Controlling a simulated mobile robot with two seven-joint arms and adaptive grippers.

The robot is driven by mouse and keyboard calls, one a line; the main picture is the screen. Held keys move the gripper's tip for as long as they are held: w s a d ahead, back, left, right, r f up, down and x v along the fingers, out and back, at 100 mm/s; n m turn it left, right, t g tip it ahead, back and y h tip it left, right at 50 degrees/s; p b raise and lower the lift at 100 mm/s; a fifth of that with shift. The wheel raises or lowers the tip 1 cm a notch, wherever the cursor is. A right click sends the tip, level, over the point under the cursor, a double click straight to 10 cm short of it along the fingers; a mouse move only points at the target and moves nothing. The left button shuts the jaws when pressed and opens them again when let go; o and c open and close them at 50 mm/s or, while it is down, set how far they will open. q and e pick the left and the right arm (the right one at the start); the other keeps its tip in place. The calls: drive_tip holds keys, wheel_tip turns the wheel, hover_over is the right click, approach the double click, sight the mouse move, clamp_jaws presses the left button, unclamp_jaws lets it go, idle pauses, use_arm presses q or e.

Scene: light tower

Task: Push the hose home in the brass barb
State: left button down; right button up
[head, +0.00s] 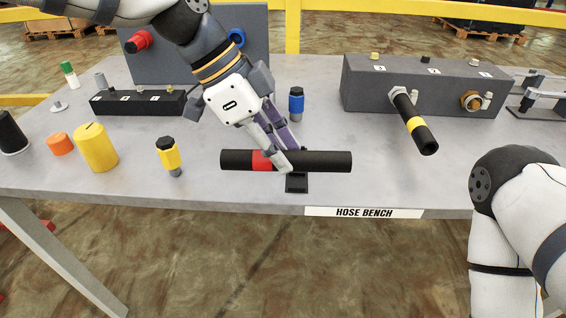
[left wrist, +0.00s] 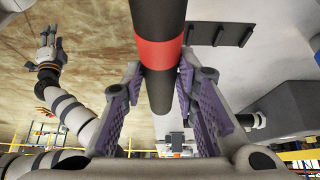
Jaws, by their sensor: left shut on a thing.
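The hose lies level, left to right, near the front of the bench. In the left wrist view the hose (left wrist: 158,15) passes between the two purple-padded fingers (left wrist: 160,90). The brass barb (head: 471,100) is on the right of the grey block's (head: 420,95) front face, with nothing on it. The hose is well left of it and apart. My right arm stands at the right of the head view; its gripper (left wrist: 48,45) shows small in the left wrist view.
A yellow-banded hose (head: 414,125) sticks out from the block's left fitting. A small black stand (head: 297,182) is under the held hose; contact is unclear. Yellow (head: 169,155) and blue-banded (head: 296,103) parts stand nearby. The bench (head: 400,180) is clear at front right.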

use_arm(q)
drive_tip(key=shift+w+a+f, duration=0.1)
drive_tip(key=shift+w+f, duration=0.6)
drive_tip(key=shift+f, duration=0.1)
drive_tip(key=shift+w+f, duration=0.15)
drive_tip(key=shift+f, duration=0.6)
drive_tip(key=shift+w+f, duration=0.1)
drive_tip(key=shift+f, duration=0.65)
drive_tip(key=shift+f, duration=0.1)
drive_tip(key=c, duration=1.3)
unclamp_jaws()
drive_tip(key=shift+f, duration=0.1)
